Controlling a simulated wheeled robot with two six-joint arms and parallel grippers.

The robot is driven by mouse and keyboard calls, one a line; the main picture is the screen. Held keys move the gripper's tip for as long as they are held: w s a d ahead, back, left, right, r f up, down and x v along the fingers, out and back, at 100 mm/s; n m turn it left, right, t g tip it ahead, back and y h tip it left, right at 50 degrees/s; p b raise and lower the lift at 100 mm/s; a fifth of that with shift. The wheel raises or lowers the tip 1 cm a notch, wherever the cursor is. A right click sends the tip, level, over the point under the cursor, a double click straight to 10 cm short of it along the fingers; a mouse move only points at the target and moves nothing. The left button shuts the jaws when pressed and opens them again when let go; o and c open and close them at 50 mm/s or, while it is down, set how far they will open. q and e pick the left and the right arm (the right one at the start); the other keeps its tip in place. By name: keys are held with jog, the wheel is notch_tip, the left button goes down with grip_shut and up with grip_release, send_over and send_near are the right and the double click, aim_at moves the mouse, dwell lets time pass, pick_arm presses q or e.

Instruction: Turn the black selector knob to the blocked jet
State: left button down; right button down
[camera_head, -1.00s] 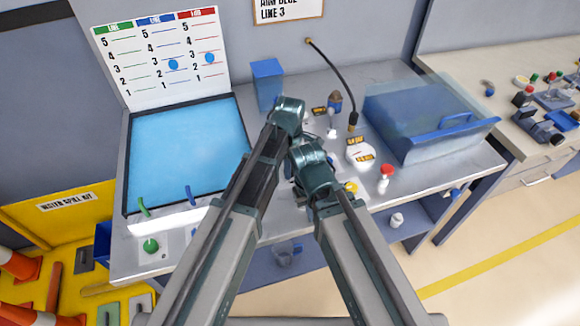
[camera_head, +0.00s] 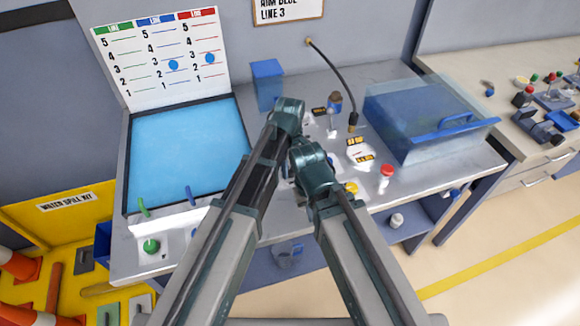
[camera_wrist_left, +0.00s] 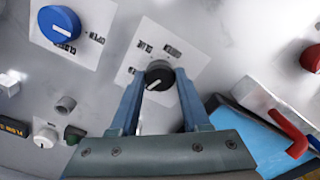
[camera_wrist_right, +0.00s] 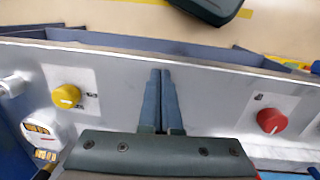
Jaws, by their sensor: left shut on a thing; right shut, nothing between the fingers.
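The black selector knob (camera_wrist_left: 159,76) sits on a white label plate (camera_wrist_left: 172,42) in the left wrist view. A pale pointer mark on it runs toward the lower left. Lettering stands above it, one word seeming to read BLUE. My left gripper (camera_wrist_left: 160,82) is shut on the knob, one finger on each side. In the head view the knob is hidden behind my arms. My right gripper (camera_wrist_right: 161,75) is shut and empty, over the bench's front edge, between a yellow knob (camera_wrist_right: 66,96) and a red knob (camera_wrist_right: 271,120).
A blue knob (camera_wrist_left: 60,25) is beside the selector plate. A blue panel (camera_head: 185,150) and level chart (camera_head: 160,58) stand at the left. A clear-lidded blue box (camera_head: 420,115) and black hose (camera_head: 336,78) are at the right. My two wrists are close together.

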pick_arm(q)
jog(key=m, duration=0.4)
jog(key=shift+m, duration=0.3)
jog(key=m, duration=0.3)
jog(key=shift+m, duration=0.3)
jog(key=m, duration=0.4)
jog(key=shift+m, duration=0.3)
jog(key=m, duration=0.3)
jog(key=shift+m, duration=0.3)
jog(key=m, duration=1.1)
jog(key=shift+m, duration=2.1)
